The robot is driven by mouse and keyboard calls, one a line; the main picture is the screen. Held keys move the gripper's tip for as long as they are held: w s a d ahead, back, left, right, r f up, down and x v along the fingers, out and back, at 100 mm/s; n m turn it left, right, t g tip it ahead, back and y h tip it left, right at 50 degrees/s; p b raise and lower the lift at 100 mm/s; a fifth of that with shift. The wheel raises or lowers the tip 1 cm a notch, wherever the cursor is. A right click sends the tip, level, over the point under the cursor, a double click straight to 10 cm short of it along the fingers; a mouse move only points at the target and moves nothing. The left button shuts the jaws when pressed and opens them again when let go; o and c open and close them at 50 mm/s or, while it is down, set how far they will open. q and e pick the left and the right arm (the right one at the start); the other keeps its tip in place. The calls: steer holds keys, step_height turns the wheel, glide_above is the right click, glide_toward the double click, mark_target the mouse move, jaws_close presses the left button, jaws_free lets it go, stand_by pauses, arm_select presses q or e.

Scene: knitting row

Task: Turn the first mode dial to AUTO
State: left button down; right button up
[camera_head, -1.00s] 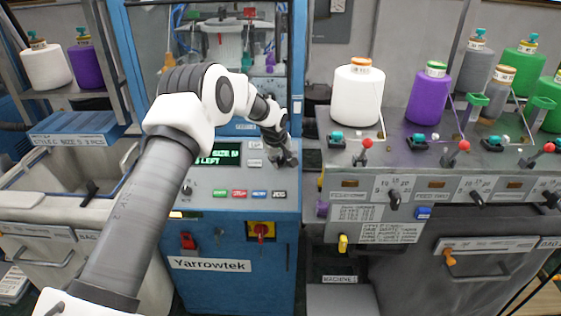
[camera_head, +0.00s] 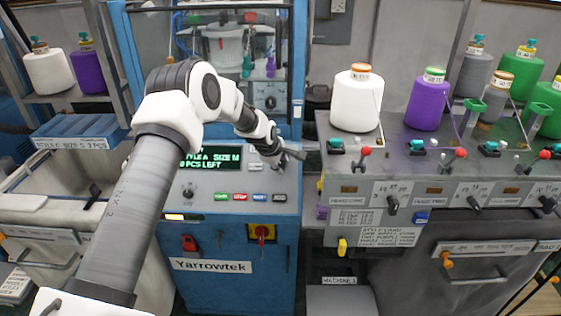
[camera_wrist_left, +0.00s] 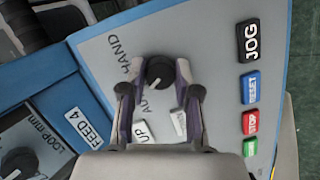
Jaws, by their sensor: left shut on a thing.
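The mode dial (camera_wrist_left: 160,72) is a black round knob on the grey panel, marked HAND on one side and by partly hidden lettering starting AU on the other. A pale mark shows on its lower-left edge; where it points exactly I cannot tell. My left gripper (camera_wrist_left: 162,76) is shut on this dial, one finger on each side. My right gripper is not in view.
A green-lit display (camera_head: 212,160) reads STYLE A SIZE M. Below it are the START, STOP, RESET and JOG (camera_wrist_left: 250,40) buttons. Another black knob (camera_head: 188,192) is at the panel's left. A bench with red-knobbed levers (camera_head: 365,153) and yarn cones (camera_head: 357,98) stands close right.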

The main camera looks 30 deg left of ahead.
arm_select(q)
steer(key=shift+f, duration=0.1)
stand_by(0.3)
steer(key=c, duration=0.8)
jaws_free()
steer(key=shift+c, duration=0.2)
steer(key=v, duration=1.1)
steer(key=shift+s+r, duration=0.2)
steer(key=shift+r, duration=0.1)
